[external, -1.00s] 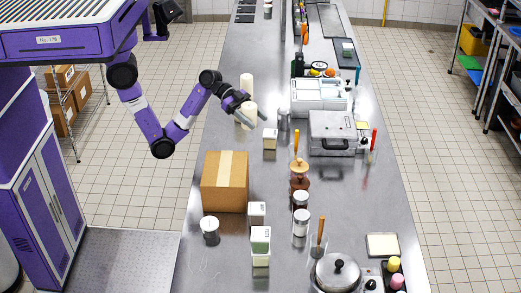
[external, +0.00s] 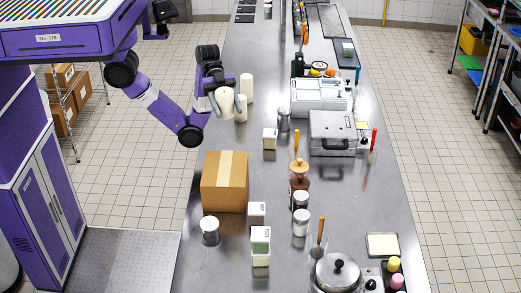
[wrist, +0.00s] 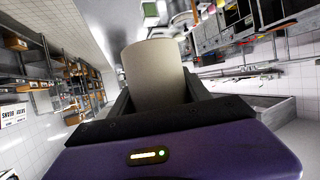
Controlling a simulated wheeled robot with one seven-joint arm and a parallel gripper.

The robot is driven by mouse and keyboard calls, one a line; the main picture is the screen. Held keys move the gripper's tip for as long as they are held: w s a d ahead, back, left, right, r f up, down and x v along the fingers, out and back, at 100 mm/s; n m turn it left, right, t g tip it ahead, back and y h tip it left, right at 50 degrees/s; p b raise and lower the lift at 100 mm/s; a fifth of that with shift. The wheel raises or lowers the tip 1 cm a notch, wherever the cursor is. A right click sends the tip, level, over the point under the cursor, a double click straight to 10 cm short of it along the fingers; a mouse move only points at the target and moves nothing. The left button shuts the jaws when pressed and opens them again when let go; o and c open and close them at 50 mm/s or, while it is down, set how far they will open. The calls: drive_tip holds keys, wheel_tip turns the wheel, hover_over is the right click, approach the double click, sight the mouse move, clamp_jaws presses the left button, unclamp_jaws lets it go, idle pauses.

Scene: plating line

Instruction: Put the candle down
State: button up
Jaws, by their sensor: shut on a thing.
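My gripper (external: 225,106) is shut on a cream candle (external: 225,99), held near the left edge of the steel counter. Two other cream candles stand on the counter just right of the gripper: a taller one (external: 246,86) behind and a shorter one (external: 241,109) in front, partly hidden by the gripper and held candle. I cannot tell how far the held candle is from the counter.
A cardboard box (external: 224,182) stands nearer on the counter (external: 205,257). A small carton (external: 270,139) and a metal shaker (external: 284,120) stand to the right. A grey case (external: 333,132) lies farther right. The counter between the candles and the box has bare room.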

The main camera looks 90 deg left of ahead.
drive_tip(key=f, duration=1)
drive_tip(key=s+f, duration=0.1)
drive_tip(key=f, duration=0.4)
drive_tip(key=shift+f+b, duration=0.4)
drive_tip(key=shift+f, duration=2.5)
drive_tip(key=shift+f, duration=0.1)
drive_tip(key=o, duration=1.6)
drive_tip(key=shift+o, duration=0.2)
drive_tip(key=shift+r, duration=0.2)
drive_tip(key=shift+a, duration=0.35)
drive_tip(key=b+v, duration=0.1)
drive_tip(key=v, duration=1)
drive_tip(key=shift+s+a, duration=0.1)
drive_tip(key=shift+s, duration=0.05)
